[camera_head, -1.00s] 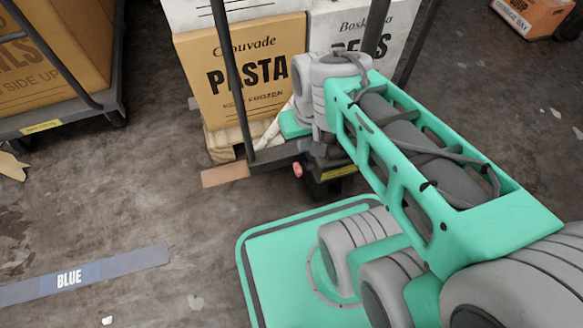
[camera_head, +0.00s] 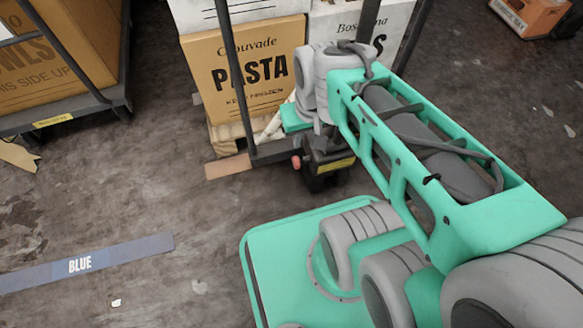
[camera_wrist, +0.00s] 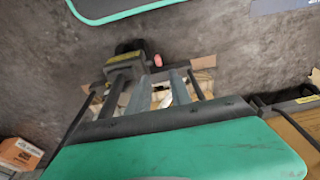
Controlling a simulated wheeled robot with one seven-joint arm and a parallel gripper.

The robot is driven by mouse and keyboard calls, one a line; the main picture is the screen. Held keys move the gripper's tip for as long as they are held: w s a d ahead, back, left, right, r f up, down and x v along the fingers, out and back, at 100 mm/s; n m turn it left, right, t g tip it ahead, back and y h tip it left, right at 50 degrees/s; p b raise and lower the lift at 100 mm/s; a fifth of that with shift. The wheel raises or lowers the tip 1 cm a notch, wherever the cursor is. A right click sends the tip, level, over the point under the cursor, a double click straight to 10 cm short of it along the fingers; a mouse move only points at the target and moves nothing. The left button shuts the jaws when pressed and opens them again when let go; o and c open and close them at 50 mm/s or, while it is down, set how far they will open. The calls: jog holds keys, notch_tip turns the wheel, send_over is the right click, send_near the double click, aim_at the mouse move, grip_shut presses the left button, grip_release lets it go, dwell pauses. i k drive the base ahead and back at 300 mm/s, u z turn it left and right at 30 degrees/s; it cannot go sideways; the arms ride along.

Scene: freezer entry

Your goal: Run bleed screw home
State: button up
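I cannot make out a bleed screw for certain. A small pinkish-red knob (camera_head: 296,162) sits low on the dark foot of a truck (camera_head: 322,166) with upright bars, and it also shows in the wrist view (camera_wrist: 158,60). My gripper (camera_wrist: 159,76) points toward this foot in the wrist view. Its two grey fingers are apart, with nothing seen held between them. The knob shows just beyond the fingertips; I cannot tell the distance. In the head view my wrist hides most of the gripper.
The truck carries a PASTA box (camera_head: 246,80) and white boxes (camera_head: 365,25) on a wooden pallet. Another cart (camera_head: 70,118) with a brown box stands at left. A blue floor strip (camera_head: 120,253) lies at lower left. An orange box (camera_head: 533,17) is at upper right. Open floor lies between.

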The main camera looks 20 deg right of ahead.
aim_at(296, 162)
jog(key=k, duration=0.4)
jog(key=u, duration=2.55)
jog(key=i, duration=2.5)
jog(key=z, duration=2.95)
jog(key=i, duration=0.5)
jog(key=u, duration=0.1)
